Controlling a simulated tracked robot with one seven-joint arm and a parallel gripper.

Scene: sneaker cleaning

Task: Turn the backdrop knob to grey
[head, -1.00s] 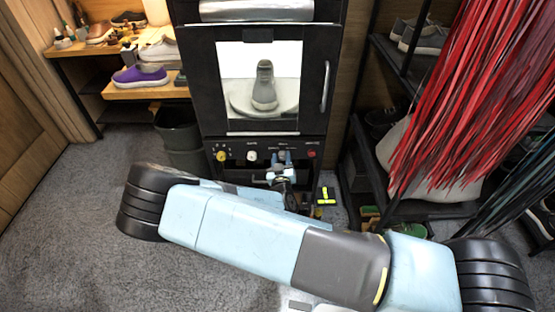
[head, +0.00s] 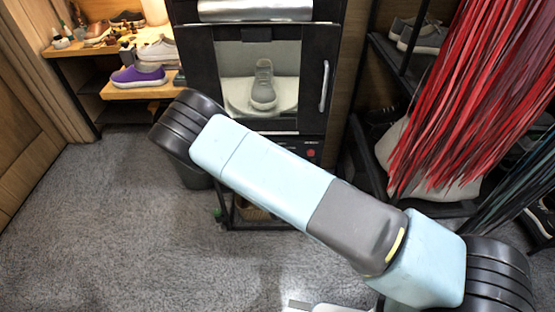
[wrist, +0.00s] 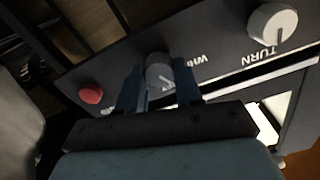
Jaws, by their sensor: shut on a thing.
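In the wrist view my gripper (wrist: 160,70) has its two blue fingers on either side of a round grey knob (wrist: 158,74) on the dark control panel (wrist: 222,50) and is shut on it. The knob carries a pale pointer line; the label beside it is partly covered. In the head view the booth (head: 203,75) shows a grey backdrop (head: 287,58) behind a grey sneaker (head: 263,86). My arm hides the gripper, the knob and most of the panel there.
A white knob marked TURN (wrist: 272,25) and a red button (wrist: 91,93) flank the held knob. A shelf with a purple shoe (head: 138,75) stands left of the booth. Red strands (head: 465,100) hang at the right. The carpet at left is clear.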

